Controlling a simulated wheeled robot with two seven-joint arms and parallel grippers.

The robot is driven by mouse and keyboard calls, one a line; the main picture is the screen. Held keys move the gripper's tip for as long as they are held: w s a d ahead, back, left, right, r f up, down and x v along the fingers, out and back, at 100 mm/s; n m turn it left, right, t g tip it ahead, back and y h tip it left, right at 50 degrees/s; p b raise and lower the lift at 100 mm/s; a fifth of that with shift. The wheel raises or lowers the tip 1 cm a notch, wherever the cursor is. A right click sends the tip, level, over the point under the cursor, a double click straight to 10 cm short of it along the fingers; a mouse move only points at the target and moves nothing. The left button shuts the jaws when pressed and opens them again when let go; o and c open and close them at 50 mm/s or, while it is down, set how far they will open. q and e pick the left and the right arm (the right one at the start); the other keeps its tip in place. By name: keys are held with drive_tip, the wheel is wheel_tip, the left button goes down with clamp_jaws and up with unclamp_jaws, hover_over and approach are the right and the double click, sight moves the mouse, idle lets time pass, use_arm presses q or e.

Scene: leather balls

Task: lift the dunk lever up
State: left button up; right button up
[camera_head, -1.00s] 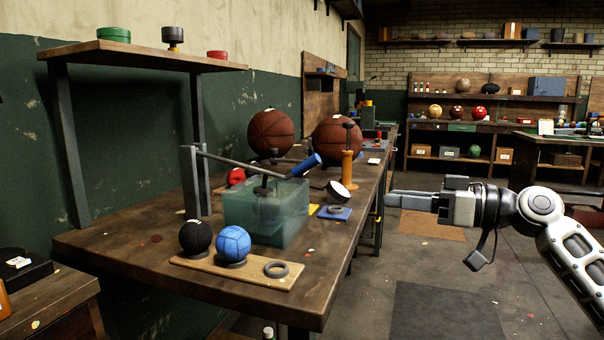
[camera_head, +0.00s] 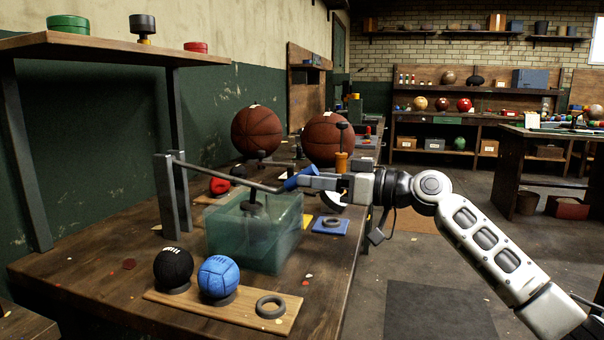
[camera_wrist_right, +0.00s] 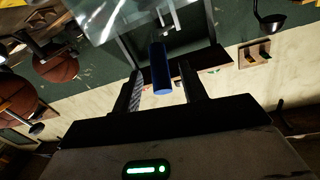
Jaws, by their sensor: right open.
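The dunk lever is a grey bar (camera_head: 222,177) that runs from a grey upright post (camera_head: 167,195) over a clear water tank (camera_head: 225,235). It slopes down to the right and ends in a blue handle (camera_head: 297,180). My right gripper (camera_head: 308,181) is at the handle in the head view and partly hides it. In the right wrist view the blue handle (camera_wrist_right: 160,68) lies between the two open fingers (camera_wrist_right: 163,90). I cannot tell whether either finger touches it. My left gripper is in neither view.
Two basketballs (camera_head: 257,131) stand behind the tank. A board (camera_head: 235,312) in front holds a black ball (camera_head: 173,266), a blue ball (camera_head: 218,276) and a dark ring (camera_head: 270,306). A shelf (camera_head: 110,44) overhangs the table at left. The floor at right is open.

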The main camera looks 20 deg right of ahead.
drive_tip(key=shift+x, duration=1.65)
clamp_jaws()
